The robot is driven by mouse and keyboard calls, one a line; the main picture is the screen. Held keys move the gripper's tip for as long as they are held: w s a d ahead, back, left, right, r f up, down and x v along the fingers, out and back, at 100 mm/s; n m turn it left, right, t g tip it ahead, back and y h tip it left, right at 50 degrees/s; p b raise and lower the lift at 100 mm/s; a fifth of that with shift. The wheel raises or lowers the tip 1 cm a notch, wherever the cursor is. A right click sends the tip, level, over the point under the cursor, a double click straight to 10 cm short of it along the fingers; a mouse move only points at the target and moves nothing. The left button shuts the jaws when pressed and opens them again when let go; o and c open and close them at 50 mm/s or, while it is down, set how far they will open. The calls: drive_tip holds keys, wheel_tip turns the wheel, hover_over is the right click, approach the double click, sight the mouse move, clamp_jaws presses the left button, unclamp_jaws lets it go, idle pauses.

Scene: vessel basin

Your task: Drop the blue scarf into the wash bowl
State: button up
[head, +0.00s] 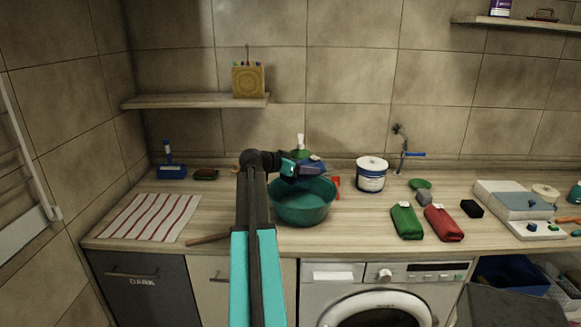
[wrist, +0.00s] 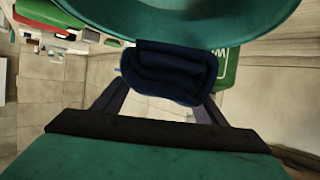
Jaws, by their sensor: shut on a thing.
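The blue scarf (wrist: 172,72) is a dark navy folded roll. My gripper (head: 308,170) is shut on it, with one finger on each side in the wrist view (wrist: 160,98). The wash bowl (head: 302,208) is a round teal basin on the counter, and my gripper is over its back part in the head view. In the wrist view the bowl's rim (wrist: 225,32) crosses the top, right beside the scarf. I cannot tell whether scarf and rim touch. In the head view my gripper hides most of the scarf.
A white and blue tub (head: 371,176) stands right of the bowl. A white-capped bottle (head: 300,142) is behind it. Green (head: 406,222) and red (head: 443,223) folded cloths lie further right. A striped towel (head: 150,218) lies left. A shelf (head: 195,101) hangs above left.

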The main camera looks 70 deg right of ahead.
drive_tip(key=shift+w+a, duration=0.1)
drive_tip(key=shift+w, duration=0.15)
drive_tip(key=shift+w+f, duration=0.1)
drive_tip(key=shift+f, duration=2.9)
drive_tip(key=o, duration=1.3)
drive_tip(key=shift+a, duration=0.2)
